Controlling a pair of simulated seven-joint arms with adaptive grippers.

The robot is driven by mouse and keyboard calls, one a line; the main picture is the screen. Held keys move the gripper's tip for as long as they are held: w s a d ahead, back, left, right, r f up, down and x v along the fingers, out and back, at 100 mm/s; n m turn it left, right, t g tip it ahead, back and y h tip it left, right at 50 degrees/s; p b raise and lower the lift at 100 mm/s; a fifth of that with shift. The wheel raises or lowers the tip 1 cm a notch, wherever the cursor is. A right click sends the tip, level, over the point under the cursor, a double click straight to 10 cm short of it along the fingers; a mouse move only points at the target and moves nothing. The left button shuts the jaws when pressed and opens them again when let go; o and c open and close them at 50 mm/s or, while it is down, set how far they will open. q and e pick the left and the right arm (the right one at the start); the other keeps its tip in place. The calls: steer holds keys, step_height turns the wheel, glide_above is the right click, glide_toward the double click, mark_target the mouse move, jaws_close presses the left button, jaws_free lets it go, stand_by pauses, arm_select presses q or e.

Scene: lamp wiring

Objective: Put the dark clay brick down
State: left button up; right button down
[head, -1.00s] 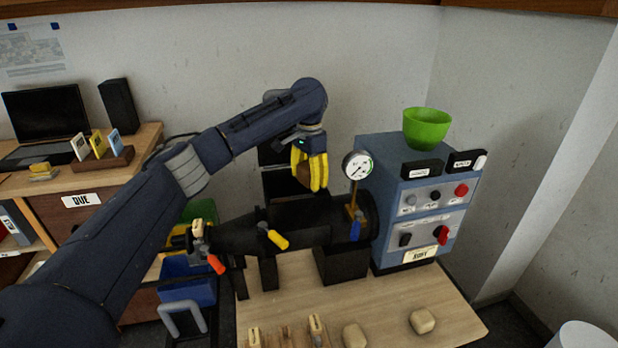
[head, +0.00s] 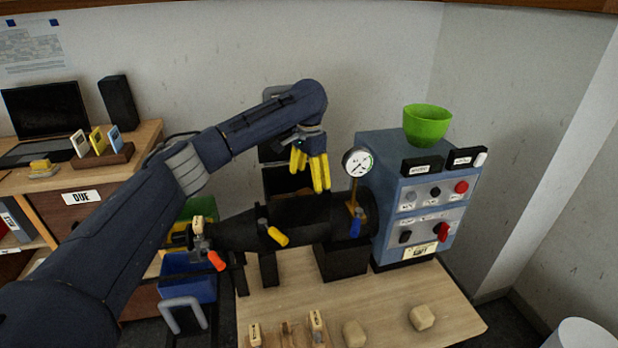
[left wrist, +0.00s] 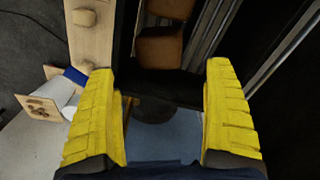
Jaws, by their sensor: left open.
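My left gripper (head: 318,188) is open, its yellow fingers pointing down above the black barrel-shaped machine (head: 300,222). No brick shows between the fingers. In the left wrist view the spread fingers of the left gripper (left wrist: 165,85) show empty at both sides. Beyond their tips a brown brick (left wrist: 160,52) lies in a dark trough or opening, and another brown block (left wrist: 171,8) is at the top edge. I cannot tell which of them is the dark clay brick. My right gripper is not in view.
A gauge (head: 357,162) stands close right of the gripper, beside the blue control cabinet (head: 410,200) with a green bowl (head: 427,125) on top. Pale blocks (head: 422,317) lie on the wooden table (head: 400,285). A blue bin (head: 188,275) sits at the left.

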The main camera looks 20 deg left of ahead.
arm_select(q)
step_height(320, 180, up, 13)
stand_by(0.8)
steer(key=shift+r, duration=0.1)
